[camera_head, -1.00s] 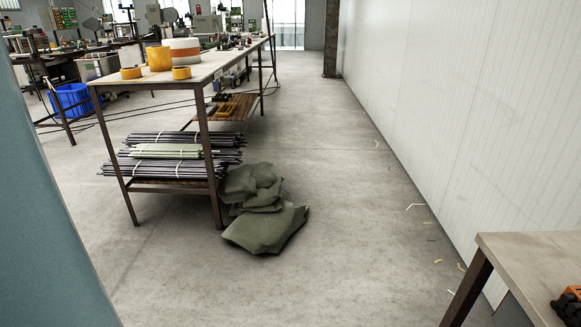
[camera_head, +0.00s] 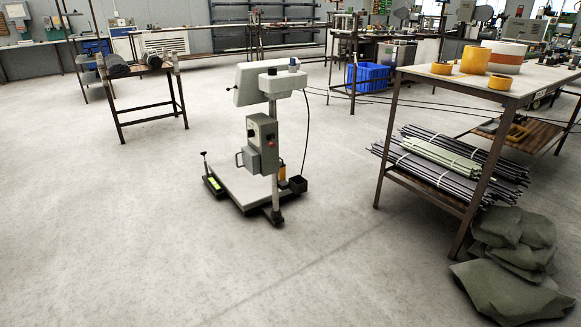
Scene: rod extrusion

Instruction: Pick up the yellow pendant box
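I cannot make out a yellow pendant box for certain. A small yellow-orange item (camera_head: 282,173) sits low behind the column of a grey floor scale (camera_head: 232,190), beside a small black box (camera_head: 298,184); it is too small to identify. Yellow-orange rolls, one tall (camera_head: 475,61) and two low (camera_head: 500,82), stand on the table at the right, with a white and orange roll (camera_head: 507,57). Neither of my grippers is in view.
The table (camera_head: 540,78) at the right has bundled rods (camera_head: 440,165) on its lower shelf and green sacks (camera_head: 510,290) at its foot. A rack (camera_head: 145,95) stands at the back left. The floor in front and left is clear.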

